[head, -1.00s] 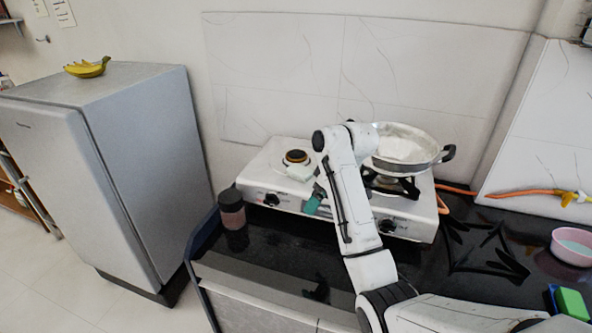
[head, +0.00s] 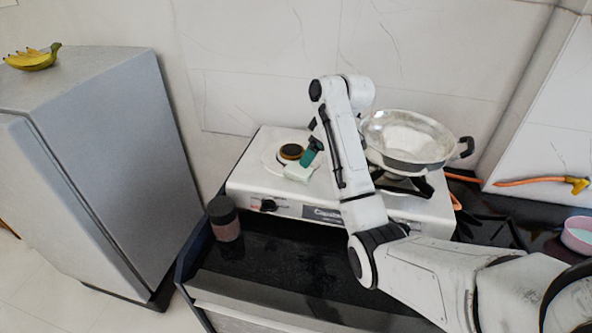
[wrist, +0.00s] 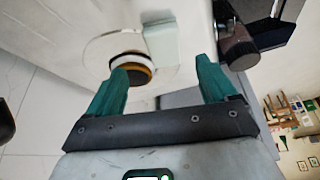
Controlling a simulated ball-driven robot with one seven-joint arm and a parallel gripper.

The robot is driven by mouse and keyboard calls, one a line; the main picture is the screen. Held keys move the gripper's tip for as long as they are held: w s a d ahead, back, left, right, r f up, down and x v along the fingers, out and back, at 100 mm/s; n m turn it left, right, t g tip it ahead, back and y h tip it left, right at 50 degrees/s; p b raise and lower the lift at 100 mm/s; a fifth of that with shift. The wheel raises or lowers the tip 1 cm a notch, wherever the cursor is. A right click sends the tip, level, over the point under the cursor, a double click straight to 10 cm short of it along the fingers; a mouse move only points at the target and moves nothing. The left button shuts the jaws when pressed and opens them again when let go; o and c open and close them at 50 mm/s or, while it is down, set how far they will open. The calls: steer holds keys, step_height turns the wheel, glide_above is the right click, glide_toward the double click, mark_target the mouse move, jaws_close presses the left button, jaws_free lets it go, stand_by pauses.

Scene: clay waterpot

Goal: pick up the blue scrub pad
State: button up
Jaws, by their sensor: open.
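No strongly blue pad is in view now. A pale blue-green block (head: 299,171) lies on the left part of the white stove top, beside the round burner; it may be the scrub pad, but I cannot tell. It also shows in the wrist view (wrist: 162,46), beyond and between my fingertips. My gripper (head: 308,157) has teal fingers and appears beside the block in the head view, partly hidden by my arm. In the wrist view my gripper (wrist: 162,70) is open, with nothing between its fingers.
The burner (head: 290,152) sits left of the block. A metal pan (head: 408,138) stands on the stove's (head: 285,205) right side. A dark-lidded jar (head: 224,220) stands at the stove's front left. A pink bowl (head: 579,235) is at the right edge. The front counter is mostly clear.

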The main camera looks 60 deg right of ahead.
mark_target(299, 169)
steer(key=x, duration=0.2)
steer(key=w+p+x, duration=0.1)
steer(key=x, duration=0.5)
steer(key=shift+w+a+r, duration=0.2)
steer(key=shift+a+r, duration=0.1)
steer(key=shift+a, duration=0.05)
steer(key=shift+f, duration=0.2)
steer(key=shift+s, duration=0.45)
steer(key=shift+w+f, duration=0.25)
steer(key=shift+w, duration=0.15)
steer(key=c, duration=0.6)
steer(key=shift+s+r, duration=0.2)
steer(key=c, duration=0.5)
steer(key=shift+w, duration=0.1)
